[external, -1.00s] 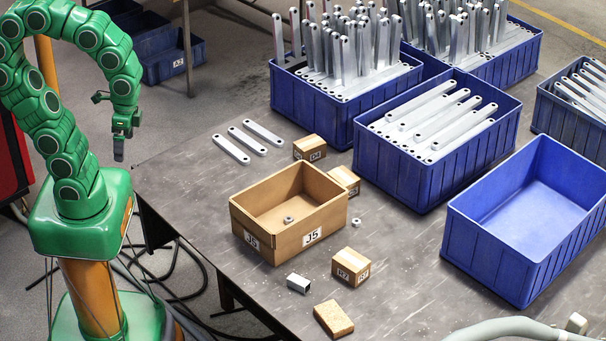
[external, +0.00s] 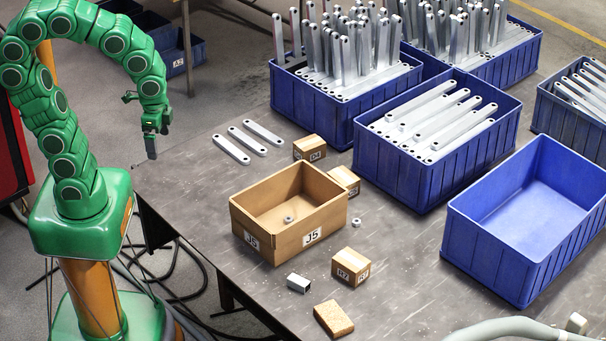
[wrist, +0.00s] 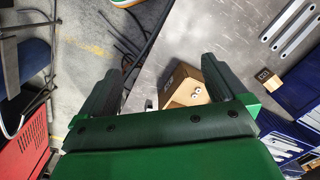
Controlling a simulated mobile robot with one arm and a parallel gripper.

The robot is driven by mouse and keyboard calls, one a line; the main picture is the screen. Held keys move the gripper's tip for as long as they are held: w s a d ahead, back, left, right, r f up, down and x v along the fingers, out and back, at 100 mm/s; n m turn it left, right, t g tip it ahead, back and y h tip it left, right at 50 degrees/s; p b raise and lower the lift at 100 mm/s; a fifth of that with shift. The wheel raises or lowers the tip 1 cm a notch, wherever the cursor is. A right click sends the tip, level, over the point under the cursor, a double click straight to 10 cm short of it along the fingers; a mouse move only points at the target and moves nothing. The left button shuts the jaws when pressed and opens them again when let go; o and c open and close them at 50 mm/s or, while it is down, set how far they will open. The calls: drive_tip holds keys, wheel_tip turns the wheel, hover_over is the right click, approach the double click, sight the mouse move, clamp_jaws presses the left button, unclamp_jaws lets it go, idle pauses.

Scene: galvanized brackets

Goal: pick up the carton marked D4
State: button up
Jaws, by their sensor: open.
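The small brown carton marked D4 (external: 309,148) stands on the grey table, behind the open box J5 and beside the flat metal bars. A small carton (wrist: 265,77) near the bars in the wrist view appears to be the same one. My gripper (external: 152,147) hangs over the table's left edge, well left of the D4 carton and apart from it. In the wrist view its two dark fingers are spread (wrist: 167,65), with nothing held between them.
The open box J5 (external: 246,215) stands before the D4 carton. Another carton (external: 345,178) sits close to its right, and carton R7 (external: 351,267) is nearer the front. Three flat bars (external: 247,141) lie to its left. A tall blue bin (external: 325,115) of brackets stands behind.

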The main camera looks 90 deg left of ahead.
drive_tip(key=w+a+f+m+t+y, duration=0.2)
drive_tip(key=w+a+f+m+y, duration=0.15)
drive_tip(key=w+a, duration=0.9)
drive_tip(key=m+t+y, duration=0.5)
drive_tip(key=m, duration=1)
hover_over(305, 146)
drive_tip(key=s+d, duration=0.5)
drive_tip(key=s, duration=0.2)
wheel_tip(305, 146, down, 15)
drive_tip(key=shift+w+a+f+m+t+h, duration=0.25)
drive_tip(key=shift+w+f+m+t, duration=0.35)
drive_tip(key=shift+f+m, duration=0.95)
drive_tip(key=shift+w+a+f+m+t+h, duration=0.15)
drive_tip(key=shift+w+f+m+t, duration=0.5)
drive_tip(key=shift+f+m, duration=0.95)
drive_tip(key=shift+w+a+f+m+t+h, duration=0.15)
drive_tip(key=shift+w+a+f+m+t, duration=0.25)
drive_tip(key=shift+f+m+t, duration=1.05)
drive_tip(key=shift+w+a+f+n+g, duration=0.2)
drive_tip(key=shift+w+a+f+g, duration=0.1)
drive_tip(key=shift+w+f, duration=0.2)
drive_tip(key=shift+w+a+f+n+g, duration=0.15)
drive_tip(key=shift+w+a+f+g, duration=0.15)
drive_tip(key=shift+w+f, duration=0.2)
drive_tip(key=shift+w+a+f, duration=1)
drive_tip(key=shift+a+f, duration=0.1)
drive_tip(key=shift+w+a+f, duration=0.15)
drive_tip(key=shift+w+a, duration=0.25)
drive_tip(key=shift+w, duration=0.2)
